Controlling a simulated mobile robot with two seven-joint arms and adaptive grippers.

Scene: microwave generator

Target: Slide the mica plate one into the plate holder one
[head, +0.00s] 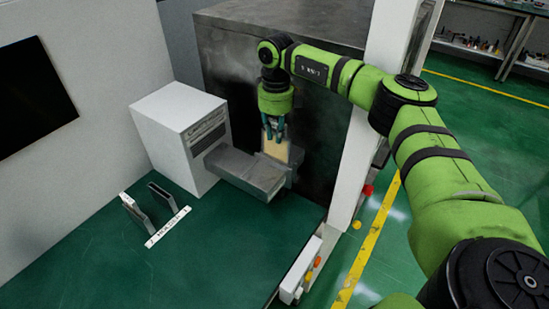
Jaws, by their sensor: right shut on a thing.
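My right gripper (274,130) points down and is shut on a tan plate, the mica plate one (276,150), at its upper edge. The plate stands roughly upright at the grey metal block (247,172). I cannot tell whether its lower edge sits in the block or behind it. The plate holder one (162,196) is on the green surface at the lower left, with two upright dark slats and a gap between them. A white label strip lies in front of it. The holder looks empty and is well apart from my right gripper. My left gripper is not in view.
A white box (183,135) with a vent stands between the holder and the metal block. A large dark metal cabinet (310,130) rises behind my right gripper. A white post (362,130) stands right of it. Green surface in front of the holder is clear.

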